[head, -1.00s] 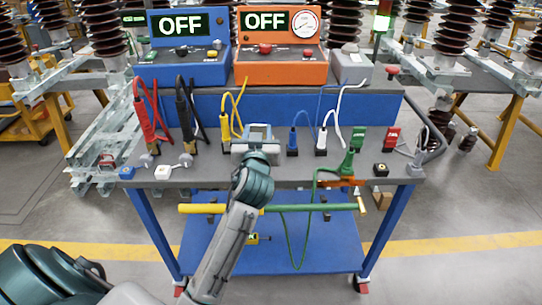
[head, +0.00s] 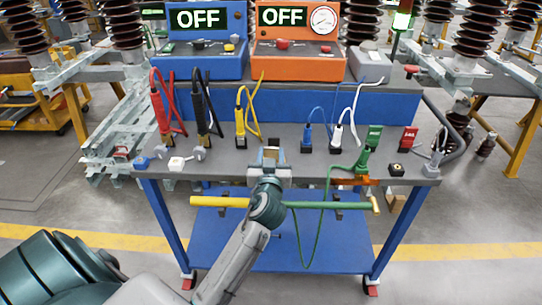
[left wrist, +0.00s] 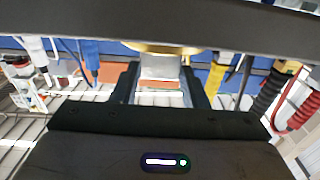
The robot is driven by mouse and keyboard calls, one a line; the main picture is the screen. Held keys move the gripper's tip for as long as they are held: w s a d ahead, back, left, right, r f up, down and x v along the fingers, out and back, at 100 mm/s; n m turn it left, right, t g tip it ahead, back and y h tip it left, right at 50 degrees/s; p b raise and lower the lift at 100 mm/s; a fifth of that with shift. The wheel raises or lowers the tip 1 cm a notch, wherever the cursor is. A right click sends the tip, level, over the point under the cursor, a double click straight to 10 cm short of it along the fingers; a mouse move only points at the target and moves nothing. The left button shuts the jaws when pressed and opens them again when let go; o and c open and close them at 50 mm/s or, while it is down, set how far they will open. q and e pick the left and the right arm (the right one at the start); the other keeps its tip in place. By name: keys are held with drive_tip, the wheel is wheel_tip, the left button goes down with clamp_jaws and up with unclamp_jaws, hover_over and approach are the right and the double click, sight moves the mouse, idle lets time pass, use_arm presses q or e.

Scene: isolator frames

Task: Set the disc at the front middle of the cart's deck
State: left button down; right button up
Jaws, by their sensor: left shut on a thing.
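The cart's grey deck (head: 225,172) lies ahead of me in the head view. My left gripper (head: 272,153) is at its front middle, pointing away from me, low over the deck. In the left wrist view the left gripper (left wrist: 160,72) is shut on a gold-coloured, rounded piece (left wrist: 160,48), which I take to be the disc, seen nearly edge-on past the fingers. In the head view the gripper mostly hides the disc. I cannot tell whether it touches the deck. My right gripper is not in view.
Red, black and yellow plugs (head: 240,127) stand left of the gripper; blue, white and green ones (head: 370,150) stand right. A blue console (head: 205,67) and an orange console (head: 297,67), both reading OFF, stand behind.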

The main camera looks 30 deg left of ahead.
use_arm(q)
drive_tip(key=shift+r, duration=0.1)
drive_tip(key=c, duration=0.9)
unclamp_jaws()
drive_tip(key=shift+o, duration=0.2)
drive_tip(key=shift+s+d, duration=0.15)
drive_tip(key=b+v, duration=0.1)
drive_tip(key=v, duration=1)
drive_tip(key=shift+s+d+b, duration=0.2)
drive_tip(key=shift+s+b, duration=0.1)
drive_tip(key=shift+s, duration=0.05)
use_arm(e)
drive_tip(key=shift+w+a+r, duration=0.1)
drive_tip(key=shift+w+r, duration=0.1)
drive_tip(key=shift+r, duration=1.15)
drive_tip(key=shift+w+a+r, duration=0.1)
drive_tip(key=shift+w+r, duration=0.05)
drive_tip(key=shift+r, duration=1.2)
